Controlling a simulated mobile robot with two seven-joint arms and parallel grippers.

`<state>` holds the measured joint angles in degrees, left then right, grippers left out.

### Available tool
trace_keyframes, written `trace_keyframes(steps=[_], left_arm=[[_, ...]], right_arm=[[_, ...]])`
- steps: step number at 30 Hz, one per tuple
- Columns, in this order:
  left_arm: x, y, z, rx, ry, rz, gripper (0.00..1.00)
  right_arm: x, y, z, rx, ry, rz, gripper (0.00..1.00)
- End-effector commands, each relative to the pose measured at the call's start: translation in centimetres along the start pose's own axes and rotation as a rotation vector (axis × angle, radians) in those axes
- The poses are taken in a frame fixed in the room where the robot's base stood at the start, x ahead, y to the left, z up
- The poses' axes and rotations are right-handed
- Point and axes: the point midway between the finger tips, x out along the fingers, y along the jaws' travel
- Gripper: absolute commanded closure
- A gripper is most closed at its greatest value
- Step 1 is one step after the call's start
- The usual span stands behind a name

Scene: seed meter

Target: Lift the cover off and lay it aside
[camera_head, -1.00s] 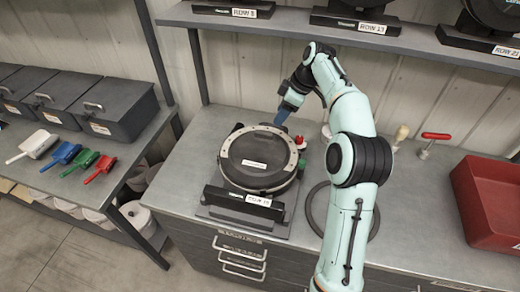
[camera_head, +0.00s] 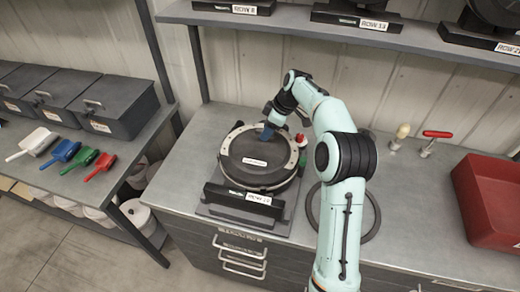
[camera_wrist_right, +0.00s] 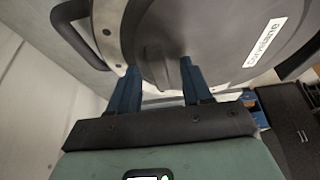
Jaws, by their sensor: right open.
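The seed meter (camera_head: 239,196) stands on the bench on a flat base, with a row label on its front. Its cover (camera_head: 250,148) is a round grey disc with a white label, lying inside a pale bolted rim (camera_head: 226,145). My right gripper (camera_head: 267,135) reaches over the far right part of the cover with its blue fingers apart. In the right wrist view, the gripper (camera_wrist_right: 158,75) has its two blue fingers spread close to the cover (camera_wrist_right: 215,40), with nothing visibly held between them. I cannot tell whether they touch it. My left gripper is out of view.
A red bin (camera_head: 487,190) is at the right of the bench. A dark ring (camera_head: 374,225) lies behind my right arm. A red-handled tool (camera_head: 437,134) and a cream-knobbed one (camera_head: 402,131) stand at the back. Bare bench lies left of the meter and before the bin.

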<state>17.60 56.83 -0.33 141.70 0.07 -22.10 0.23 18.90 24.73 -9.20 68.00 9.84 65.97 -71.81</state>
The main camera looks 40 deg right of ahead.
Motion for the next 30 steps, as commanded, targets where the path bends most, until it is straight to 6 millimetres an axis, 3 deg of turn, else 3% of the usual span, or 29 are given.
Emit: trace_keyframes(steps=[1, 3, 6, 17, 30], left_arm=[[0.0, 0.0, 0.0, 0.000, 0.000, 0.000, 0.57], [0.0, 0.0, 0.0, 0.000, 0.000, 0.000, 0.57], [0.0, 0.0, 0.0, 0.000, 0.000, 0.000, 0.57], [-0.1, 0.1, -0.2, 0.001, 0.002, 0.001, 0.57], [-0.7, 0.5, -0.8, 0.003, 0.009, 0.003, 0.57]], right_arm=[[0.0, 0.0, 0.0, 0.000, 0.000, 0.000, 0.51], [-0.1, 0.0, 0.0, 0.000, 0.000, 0.000, 0.74], [-0.1, 0.0, 0.0, 0.000, 0.000, 0.001, 1.00], [-0.7, 0.1, -0.3, -0.001, 0.003, 0.003, 1.00], [-7.9, 0.1, -3.4, -0.003, 0.003, 0.005, 1.00]])
